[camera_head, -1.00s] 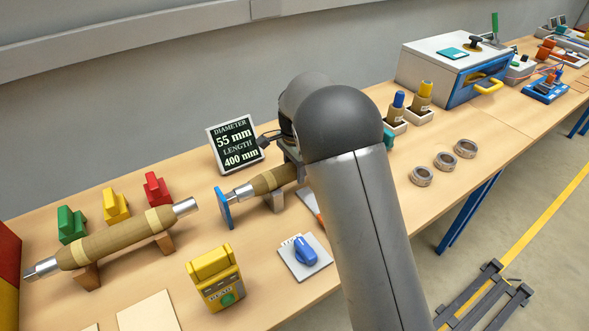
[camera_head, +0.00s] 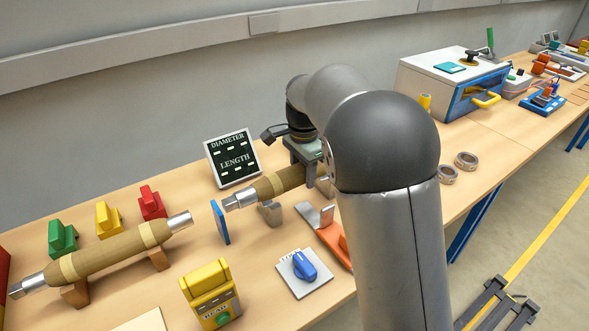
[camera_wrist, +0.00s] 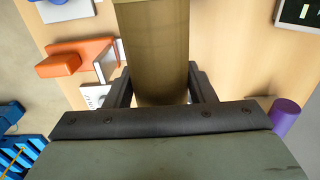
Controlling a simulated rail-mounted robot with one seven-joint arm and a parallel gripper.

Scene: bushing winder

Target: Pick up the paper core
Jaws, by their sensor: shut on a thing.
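A brown paper core (camera_head: 272,186) with a bare metal end is held in my gripper (camera_head: 308,168). In the head view it is just above a grey support (camera_head: 271,213) and behind the blue plate (camera_head: 220,222); its far end is hidden by my arm. In the wrist view the core (camera_wrist: 155,45) runs between the two dark fingers (camera_wrist: 161,88), which are shut on it. A second brown core (camera_head: 115,250) with paler bands and metal ends lies on wooden cradles at the left.
A display (camera_head: 232,160) stands behind, showing dashes. An orange slide (camera_head: 333,243), blue knob (camera_head: 304,265) and yellow box (camera_head: 210,293) are in front. Green (camera_head: 62,238), yellow (camera_head: 109,220) and red (camera_head: 151,203) blocks stand at left. Tape rolls (camera_head: 466,160) lie right.

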